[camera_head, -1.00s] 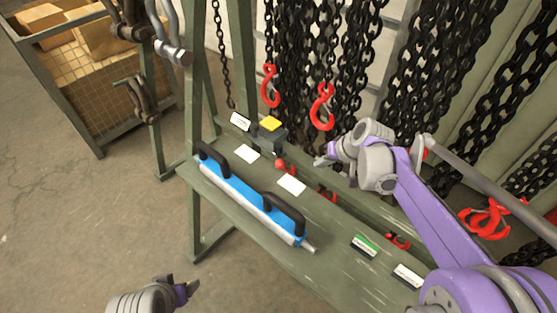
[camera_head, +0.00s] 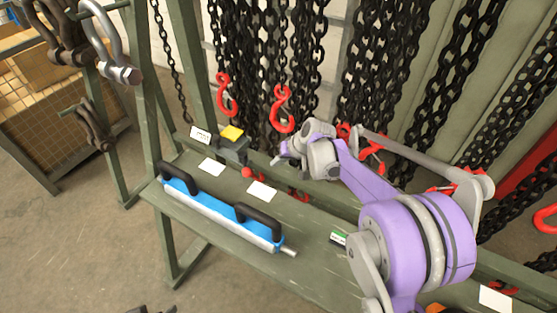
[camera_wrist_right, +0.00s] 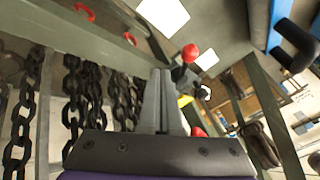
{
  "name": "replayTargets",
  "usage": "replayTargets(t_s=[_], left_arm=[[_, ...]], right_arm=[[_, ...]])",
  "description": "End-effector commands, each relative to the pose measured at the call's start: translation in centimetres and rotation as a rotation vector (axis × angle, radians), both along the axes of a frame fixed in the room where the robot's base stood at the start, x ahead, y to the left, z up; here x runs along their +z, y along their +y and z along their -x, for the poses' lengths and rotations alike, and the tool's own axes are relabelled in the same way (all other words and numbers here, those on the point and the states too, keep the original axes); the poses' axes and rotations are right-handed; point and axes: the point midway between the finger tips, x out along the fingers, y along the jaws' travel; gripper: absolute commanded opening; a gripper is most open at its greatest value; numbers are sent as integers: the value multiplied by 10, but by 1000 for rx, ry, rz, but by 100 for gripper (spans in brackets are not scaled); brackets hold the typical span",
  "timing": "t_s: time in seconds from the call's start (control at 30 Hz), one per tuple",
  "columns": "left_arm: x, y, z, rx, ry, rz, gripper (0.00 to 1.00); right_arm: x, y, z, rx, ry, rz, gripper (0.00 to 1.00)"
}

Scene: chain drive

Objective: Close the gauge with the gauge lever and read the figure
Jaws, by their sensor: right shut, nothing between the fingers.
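The gauge (camera_head: 233,149) is a small dark block with a yellow top, near the back of the green bench. Its lever ends in a red knob (camera_head: 248,173) at the block's front right. My right gripper (camera_head: 281,159) is just right of the knob, apart from it. In the right wrist view its fingers (camera_wrist_right: 163,98) are shut and empty, with a red knob (camera_wrist_right: 190,53) just past the tips. Another red part shows beside the fingers. No figure can be read on the gauge. My left gripper (camera_head: 150,309) barely shows at the bottom edge; its jaws are unclear.
A blue bar tool (camera_head: 215,213) with two black handles lies along the bench (camera_head: 222,245). White cards (camera_head: 262,191) lie near the gauge. Black chains with red hooks (camera_head: 283,108) hang behind. Shackles (camera_head: 104,40) hang at the left. Bare floor lies in front.

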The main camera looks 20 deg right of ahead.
Motion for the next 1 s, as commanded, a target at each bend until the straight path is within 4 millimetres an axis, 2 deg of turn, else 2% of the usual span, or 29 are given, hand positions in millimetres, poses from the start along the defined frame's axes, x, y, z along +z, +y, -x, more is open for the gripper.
replayTargets(t_s=[0.1,0.27,0.33,0.5,1.0], left_arm=[[-2,0,0,0,1,0,75],[-3,0,1,0,1,0,75],[-2,0,0,0,1,0,75],[0,0,0,0,0,0,75],[0,0,0,0,0,0,75]], right_arm=[[-24,9,-13,3,1,0,0],[-49,21,-28,3,0,-1,0],[-48,33,-31,5,0,0,0],[-52,49,-36,2,0,0,0],[-53,55,-38,0,0,0,0]])
